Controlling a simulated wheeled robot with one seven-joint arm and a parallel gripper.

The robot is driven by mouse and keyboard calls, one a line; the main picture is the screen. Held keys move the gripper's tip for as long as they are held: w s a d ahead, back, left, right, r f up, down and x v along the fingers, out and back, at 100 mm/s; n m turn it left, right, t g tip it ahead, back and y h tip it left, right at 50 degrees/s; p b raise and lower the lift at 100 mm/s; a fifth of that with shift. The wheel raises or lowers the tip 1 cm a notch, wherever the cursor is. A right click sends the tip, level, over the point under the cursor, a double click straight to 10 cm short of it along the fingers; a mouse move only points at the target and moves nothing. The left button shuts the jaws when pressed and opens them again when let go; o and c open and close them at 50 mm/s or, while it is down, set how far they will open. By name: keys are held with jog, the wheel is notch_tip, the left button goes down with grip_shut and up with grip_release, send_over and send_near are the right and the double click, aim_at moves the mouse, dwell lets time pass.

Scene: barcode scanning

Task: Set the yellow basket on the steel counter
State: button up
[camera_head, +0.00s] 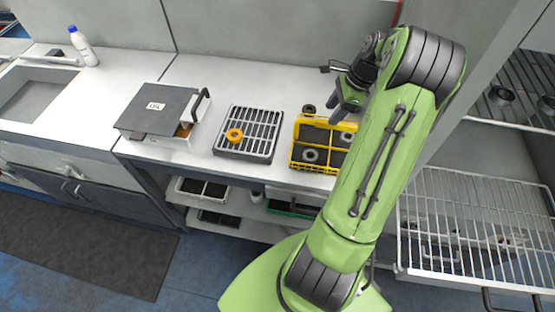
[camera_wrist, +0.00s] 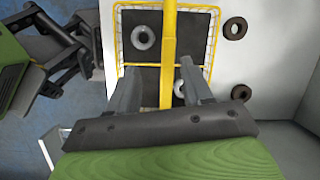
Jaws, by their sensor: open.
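The yellow basket (camera_head: 299,153) stands upright on the light steel counter (camera_head: 222,75), to the right of a grey slatted rack. It has a yellow wire rim, dark floor panels and a bar-like handle. Grey rings lie inside it; one shows in the wrist view (camera_wrist: 143,37). My gripper (camera_head: 342,108) is over the basket's back right part. In the wrist view my gripper (camera_wrist: 163,88) is open, with one finger on each side of the basket's yellow handle (camera_wrist: 168,45). Whether the fingers touch it cannot be told. My arm hides the basket's right side in the head view.
The slatted rack (camera_head: 246,148) holds an orange ring (camera_head: 234,135). A grey lidded box (camera_head: 160,108) stands left of it. Dark rings (camera_wrist: 235,28) lie beside the basket. A bottle (camera_head: 83,46) stands near the sink. A wire rack (camera_head: 480,230) is at right.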

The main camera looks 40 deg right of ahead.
jog(key=a+r+n+h, duration=0.2)
jog(key=a+r+n, duration=0.5)
jog(key=a, duration=0.5)
jog(key=a+r+n+h, duration=0.1)
jog(key=a+r+n, duration=0.55)
jog(key=a, duration=0.55)
jog(key=s+a+n+t, duration=0.2)
jog(key=s+a+n, duration=0.6)
jog(key=s+n, duration=0.3)
jog(key=shift+s+a+r+n+t, duration=0.2)
jog(key=shift+s+a+n+t, duration=0.2)
jog(key=shift+s, duration=0.35)
